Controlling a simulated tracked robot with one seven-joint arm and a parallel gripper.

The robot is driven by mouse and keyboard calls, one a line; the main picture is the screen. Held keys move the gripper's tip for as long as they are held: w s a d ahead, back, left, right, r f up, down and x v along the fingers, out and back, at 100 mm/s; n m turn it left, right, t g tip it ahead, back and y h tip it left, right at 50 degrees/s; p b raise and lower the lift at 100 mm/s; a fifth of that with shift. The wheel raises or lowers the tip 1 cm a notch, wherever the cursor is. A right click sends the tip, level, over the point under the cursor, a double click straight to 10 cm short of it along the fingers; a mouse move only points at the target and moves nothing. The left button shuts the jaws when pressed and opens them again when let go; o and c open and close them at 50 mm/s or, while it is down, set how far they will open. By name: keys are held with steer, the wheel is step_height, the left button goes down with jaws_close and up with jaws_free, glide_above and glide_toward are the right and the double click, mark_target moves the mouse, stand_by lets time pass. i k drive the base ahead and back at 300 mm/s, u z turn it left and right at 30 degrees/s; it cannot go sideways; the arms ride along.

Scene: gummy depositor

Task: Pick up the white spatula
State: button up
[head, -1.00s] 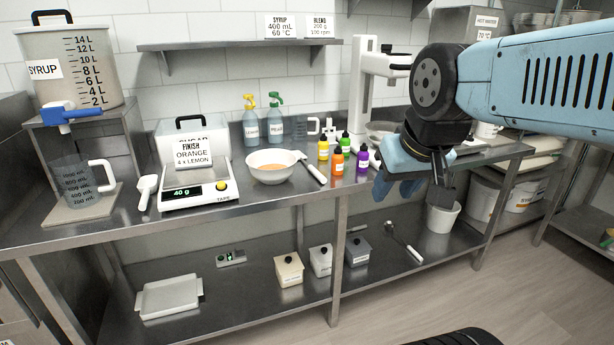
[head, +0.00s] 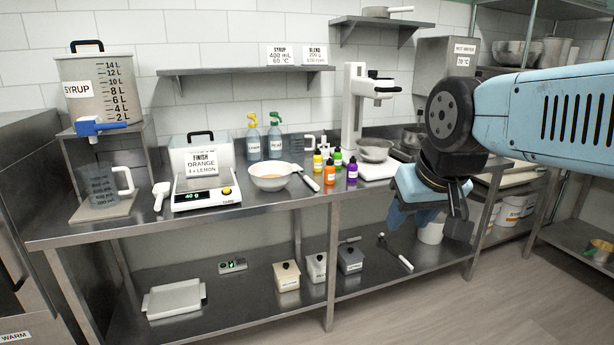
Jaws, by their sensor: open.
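A white utensil that looks like the spatula (head: 308,181) leans at the right side of the white bowl (head: 268,182), its handle pointing down to the right toward the colour bottles. Its far end is at the bowl's rim and hard to make out. My gripper (head: 428,216) hangs at the front right of the bench, well to the right of the utensil and nearer to me. It is open and touches neither the utensil nor the bowl.
Several small colour bottles (head: 329,172) stand between the bowl and my gripper. A scale (head: 205,197) with a sign and a white scoop (head: 160,196) are left of the bowl. A white stand mixer (head: 354,110) rises behind. The lower shelf (head: 235,295) holds lidded boxes.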

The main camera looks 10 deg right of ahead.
mark_target(312, 183)
steer(key=z, duration=0.3)
steer(key=i, duration=1.85)
steer(key=u, duration=0.65)
steer(key=k, duration=0.85)
steer(key=u, duration=0.15)
steer(key=i, duration=0.85)
steer(key=z, duration=0.1)
